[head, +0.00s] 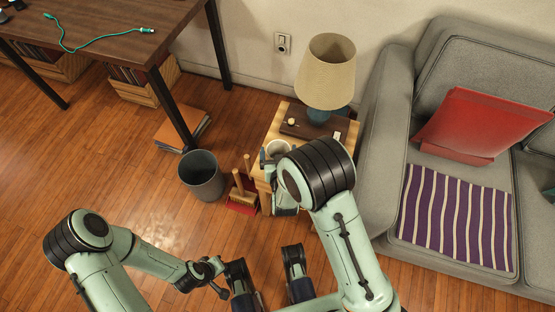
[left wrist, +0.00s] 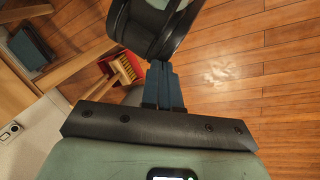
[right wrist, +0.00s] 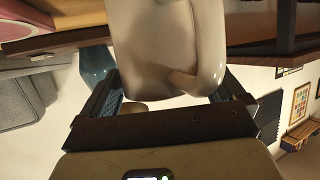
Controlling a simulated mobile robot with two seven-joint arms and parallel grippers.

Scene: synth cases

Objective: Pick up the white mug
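The white mug (head: 277,147) is at the front corner of the wooden side table (head: 268,131) in the head view. It fills the upper middle of the right wrist view (right wrist: 165,45). My right gripper (head: 276,158) is at the mug, with its fingers spread wide on either side of it (right wrist: 168,85). No clear gap shows between fingers and mug, and contact is hard to judge. My right arm hides part of the mug and table. My left gripper (left wrist: 163,85) is shut and empty, low over the floor, away from the mug.
A lamp (head: 327,72) and a dark tray (head: 305,124) occupy the side table behind the mug. A grey sofa (head: 385,160) stands close on the right. A bin (head: 202,175) and a brush with red dustpan (head: 243,200) stand left of the table.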

